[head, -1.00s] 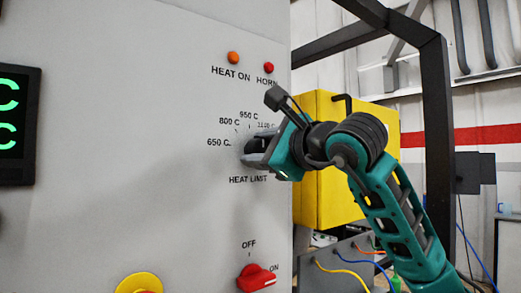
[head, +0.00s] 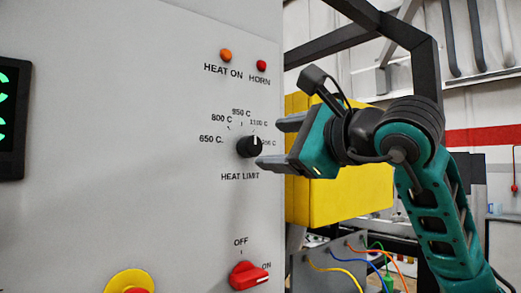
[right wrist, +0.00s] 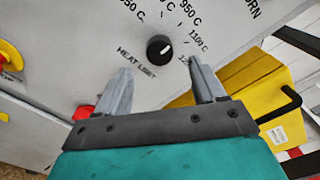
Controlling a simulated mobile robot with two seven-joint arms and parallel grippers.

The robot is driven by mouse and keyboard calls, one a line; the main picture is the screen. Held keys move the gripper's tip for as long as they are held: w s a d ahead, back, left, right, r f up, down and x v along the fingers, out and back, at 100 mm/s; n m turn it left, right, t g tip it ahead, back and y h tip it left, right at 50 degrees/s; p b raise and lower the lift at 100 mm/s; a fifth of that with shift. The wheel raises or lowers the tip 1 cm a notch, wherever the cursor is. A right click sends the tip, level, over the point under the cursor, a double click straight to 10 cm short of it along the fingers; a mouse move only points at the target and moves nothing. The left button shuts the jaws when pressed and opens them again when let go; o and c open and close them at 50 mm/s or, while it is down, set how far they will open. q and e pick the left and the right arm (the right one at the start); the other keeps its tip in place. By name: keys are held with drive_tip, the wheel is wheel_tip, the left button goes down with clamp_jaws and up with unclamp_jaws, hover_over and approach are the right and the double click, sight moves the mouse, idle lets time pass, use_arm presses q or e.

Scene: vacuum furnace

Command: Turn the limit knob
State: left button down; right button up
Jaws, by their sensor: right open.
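The black limit knob (head: 249,146) sits on the grey panel above the "HEAT LIMIT" label, inside a ring of temperature marks. The knob also shows in the right wrist view (right wrist: 159,48), beyond the fingertips. My right gripper (head: 268,143) is open and empty, just right of the knob and apart from it. Its two grey fingers show spread in the right wrist view (right wrist: 162,72). My left gripper is not in view.
A red OFF/ON switch (head: 249,275) is below the knob, and a yellow-ringed button (head: 129,281) is at lower left. Orange (head: 225,55) and red (head: 261,65) lamps are above. A yellow box (head: 345,180) and coloured cables stand behind my right arm.

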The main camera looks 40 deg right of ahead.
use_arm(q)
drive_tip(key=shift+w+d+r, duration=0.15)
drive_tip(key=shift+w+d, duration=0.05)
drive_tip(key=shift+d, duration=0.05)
use_arm(e)
drive_tip(key=s, duration=0.5)
drive_tip(key=shift+s+d, duration=0.2)
drive_tip(key=shift+s, duration=0.1)
